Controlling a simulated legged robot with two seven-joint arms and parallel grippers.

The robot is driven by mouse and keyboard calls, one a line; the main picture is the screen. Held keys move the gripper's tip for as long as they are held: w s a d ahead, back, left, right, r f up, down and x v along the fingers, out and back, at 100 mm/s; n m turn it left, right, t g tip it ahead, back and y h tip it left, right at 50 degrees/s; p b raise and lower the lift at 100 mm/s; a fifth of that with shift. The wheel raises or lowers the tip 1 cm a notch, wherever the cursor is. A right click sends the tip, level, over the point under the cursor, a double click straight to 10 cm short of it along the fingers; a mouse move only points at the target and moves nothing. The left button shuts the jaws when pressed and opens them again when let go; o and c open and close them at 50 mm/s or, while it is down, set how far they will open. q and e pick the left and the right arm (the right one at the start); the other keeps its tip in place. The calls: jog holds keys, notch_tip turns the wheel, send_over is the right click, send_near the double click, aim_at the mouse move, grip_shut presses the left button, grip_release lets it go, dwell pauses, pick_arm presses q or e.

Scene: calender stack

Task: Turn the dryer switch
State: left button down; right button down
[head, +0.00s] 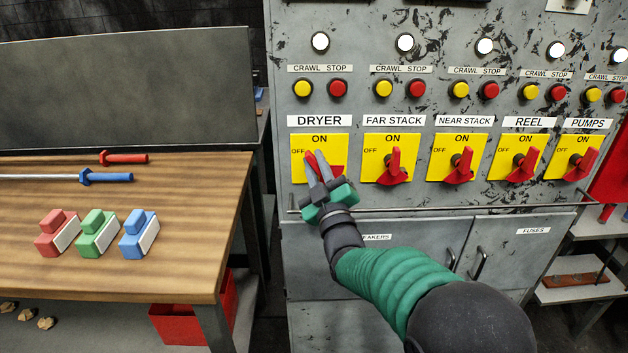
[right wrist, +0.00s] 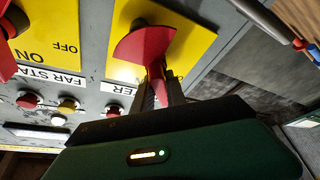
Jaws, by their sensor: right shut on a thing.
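The dryer switch (head: 334,169) is a red rotary handle on a yellow plate (head: 339,143) marked ON and OFF, under the DRYER label, at the left of the grey panel. My right gripper (head: 318,168) reaches up to it, its two grey fingers shut on the red handle. In the right wrist view the red handle (right wrist: 147,45) fans out beyond the fingers, and its narrow part sits between the fingertips (right wrist: 160,88). The fingers hide part of the handle in the head view, so its exact angle is hard to tell. My left gripper is not in view.
Similar red switches for FAR STACK (head: 394,166), NEAR STACK (head: 459,165), REEL and PUMPS run to the right. Yellow and red buttons sit above. A horizontal rail (head: 450,209) crosses below the switches. A wooden table (head: 130,270) with coloured blocks and screwdriver-like tools stands left.

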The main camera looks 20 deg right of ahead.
jog(key=m+h+b, duration=0.1)
jog(key=m, duration=0.1)
jog(key=f+m+h+b, duration=0.1)
jog(key=m+b, duration=0.1)
jog(key=m, duration=0.1)
jog(key=shift+d+h, duration=0.1)
jog(key=shift+h, duration=0.2)
jog(key=shift+s+d+r+m+h+b, duration=0.15)
jog(key=shift+m+h+b, duration=0.55)
jog(key=shift+m, duration=0.6)
jog(key=shift+w+d+m+h+b, duration=0.1)
jog(key=shift+m+h+b, duration=0.55)
jog(key=shift+m, duration=0.65)
jog(key=shift+r, duration=0.1)
jog(key=c, duration=1.4)
grip_release()
jog(key=shift+o, duration=0.2)
jog(key=shift+r, duration=0.2)
jog(key=shift+s, duration=0.15)
